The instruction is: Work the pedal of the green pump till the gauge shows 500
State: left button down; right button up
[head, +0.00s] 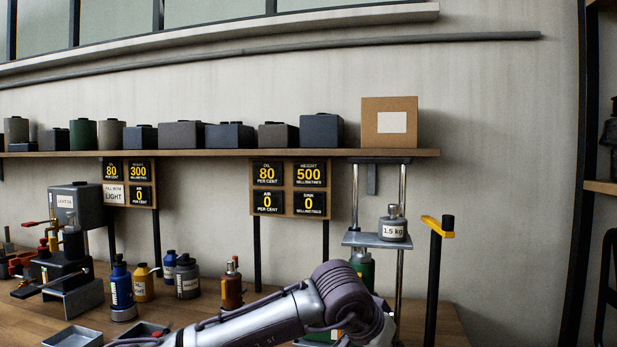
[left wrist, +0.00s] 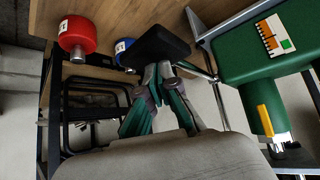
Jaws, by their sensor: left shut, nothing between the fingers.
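The green pump (left wrist: 265,45) fills the upper right of the left wrist view, with an orange and white label. A black pad (left wrist: 158,45), apparently its pedal, is left of it with a thin bar running toward the pump. My left gripper (left wrist: 158,72) is shut and empty, its fingertips just at the pad's underside; contact cannot be told. In the head view a green body (head: 362,265) shows behind my arm, which hides the pedal. The display board (head: 290,189) reads oil 80, height 500, and 0 in both lower readouts. My right gripper is not in view.
A 1.5 kg weight (head: 392,226) sits on a grey platform (head: 360,240) between metal rods. A black post (head: 435,280) with a yellow top stands right of it. Bottles (head: 187,277) stand left on the bench. A red cylinder (left wrist: 77,36) is at upper left in the wrist view.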

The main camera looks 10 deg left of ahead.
pick_arm(q)
notch_tip(320, 180, up, 6)
jog(key=p, duration=0.4)
jog(key=shift+w, duration=0.1)
jog(key=shift+d+f, duration=0.1)
